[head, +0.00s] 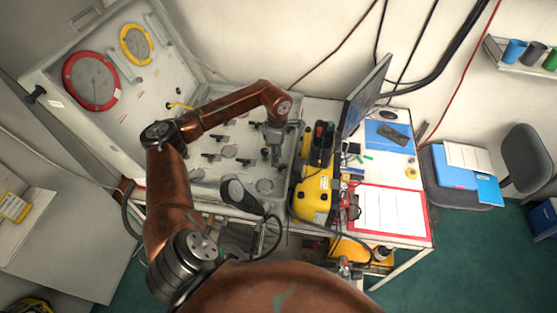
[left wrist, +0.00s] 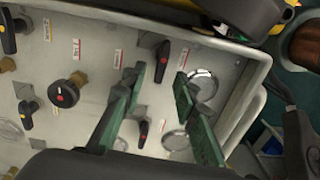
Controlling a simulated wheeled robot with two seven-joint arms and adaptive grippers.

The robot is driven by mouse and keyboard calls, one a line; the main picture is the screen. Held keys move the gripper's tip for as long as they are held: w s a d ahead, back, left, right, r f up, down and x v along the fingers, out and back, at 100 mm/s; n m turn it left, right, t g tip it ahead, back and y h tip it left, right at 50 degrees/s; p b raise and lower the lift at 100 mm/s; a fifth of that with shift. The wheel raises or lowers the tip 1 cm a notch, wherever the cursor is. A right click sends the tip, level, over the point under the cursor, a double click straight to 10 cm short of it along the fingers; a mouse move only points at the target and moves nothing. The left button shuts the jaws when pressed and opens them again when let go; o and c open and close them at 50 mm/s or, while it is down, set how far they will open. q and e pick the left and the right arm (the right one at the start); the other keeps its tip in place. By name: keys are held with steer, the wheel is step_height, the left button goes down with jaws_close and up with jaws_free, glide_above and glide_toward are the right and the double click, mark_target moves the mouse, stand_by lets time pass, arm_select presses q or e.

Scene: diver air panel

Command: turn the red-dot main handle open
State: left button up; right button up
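The pale control panel (head: 205,180) carries several black handles and round gauges. My left gripper (head: 275,150) hangs over its right part. In the left wrist view, the left gripper (left wrist: 158,78) is open, with its two green fingers apart and nothing held. A smaller black handle with a red dot (left wrist: 143,132) shows between the fingers, lower down. A round black knob (left wrist: 65,93) with an orange-red dot is to the left. My right gripper is not in view.
A yellow and black device (head: 314,195) stands close to the right of the panel. A black oval piece on a cable (head: 240,197) is at the panel's front edge. A monitor (head: 365,95) and a red-edged clipboard (head: 390,212) are further right.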

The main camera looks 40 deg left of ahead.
arm_select(q)
steer(key=shift+d+f, duration=0.15)
steer(key=shift+f, duration=1.2)
steer(key=shift+c, duration=0.3)
jaws_close()
